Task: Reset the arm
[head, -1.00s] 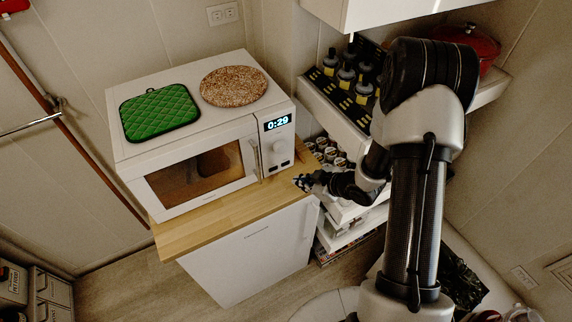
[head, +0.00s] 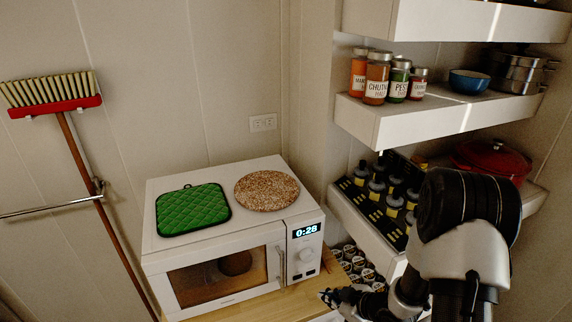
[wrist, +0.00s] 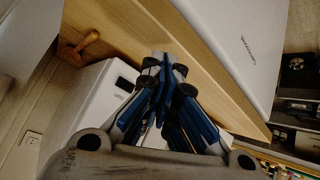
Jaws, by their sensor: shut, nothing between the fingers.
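My arm (head: 475,255) reaches from the lower right of the head view, bent at a dark elbow. My gripper (head: 328,296) is low in that view, just in front of the microwave's right end and over the wooden counter. In the wrist view my gripper's blue-padded fingers (wrist: 163,76) are closed together with nothing between them. The lower part of my arm is cut off by the bottom edge of the head view.
A lit white microwave (head: 215,255) reads 0:28; a green pot holder (head: 193,210) and a round cork mat (head: 267,190) lie on top. Shelves with jars (head: 377,80) and dark bottles (head: 377,190) stand right, close to my arm. The wooden counter (head: 290,300) looks bare in front.

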